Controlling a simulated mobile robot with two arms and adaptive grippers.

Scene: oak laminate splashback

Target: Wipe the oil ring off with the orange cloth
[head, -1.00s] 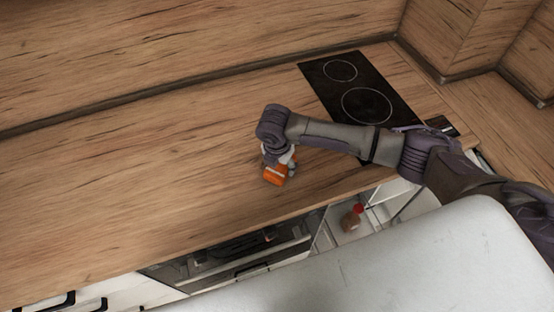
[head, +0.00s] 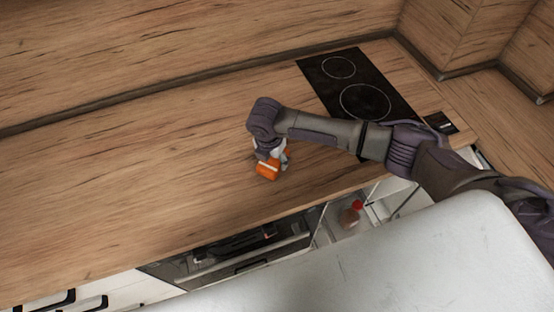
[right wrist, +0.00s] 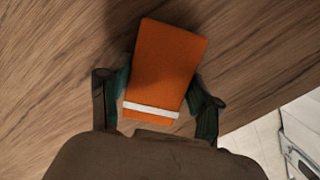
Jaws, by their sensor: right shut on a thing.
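The orange cloth (head: 267,171) is a folded block with a white stripe, down at the wooden counter (head: 130,190) left of the hob. It also shows in the right wrist view (right wrist: 165,65), between the two fingers. My right gripper (head: 272,160) points down and is shut on the cloth; in the right wrist view its fingertips (right wrist: 160,88) press the cloth's sides. I cannot tell whether the cloth touches the counter. No oil ring shows on the visible wood; the patch under the cloth and gripper is hidden. My left gripper is not in view.
A black hob (head: 355,85) with two ring marks lies right of the gripper. The wooden splashback (head: 200,40) runs along the back. Below the front edge are an oven (head: 235,250) and an open compartment holding a red-capped bottle (head: 352,213). The counter's left is clear.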

